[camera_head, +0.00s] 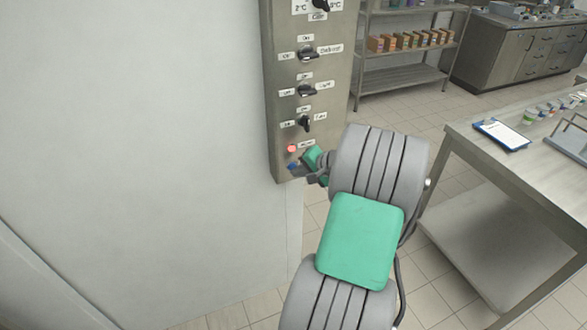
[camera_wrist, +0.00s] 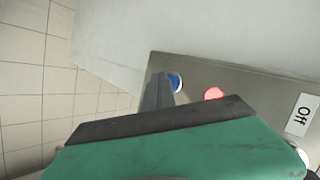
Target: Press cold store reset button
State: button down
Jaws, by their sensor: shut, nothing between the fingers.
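The cold store control panel (camera_head: 281,95) is a tall metal plate on the wall with several black rotary knobs and small white labels. Near its bottom are a lit red lamp or button (camera_head: 291,149) and, below it, a blue button (camera_head: 292,167). In the wrist view the blue button (camera_wrist: 175,82) and the red one (camera_wrist: 213,94) sit side by side. My gripper (camera_head: 297,172) is shut and empty, its tips at the blue button. In the wrist view my gripper (camera_wrist: 160,92) partly covers the blue button; I cannot tell whether it touches.
A white wall (camera_head: 130,130) fills the left. A steel table (camera_head: 480,140) with a clipboard (camera_head: 502,134) stands at the right. A shelf rack (camera_head: 400,75) with small boxes stands behind. Tiled floor lies between.

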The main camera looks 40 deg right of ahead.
jog(key=shift+w, duration=0.15)
jog(key=shift+s+a, duration=0.15)
jog(key=shift+s, duration=0.55)
jog(key=s, duration=0.2)
jog(key=s+a+p, duration=0.1)
jog(key=s, duration=0.2)
jog(key=shift+s+a+p, duration=0.3)
jog(key=shift+s+a, duration=0.05)
dwell(0.5)
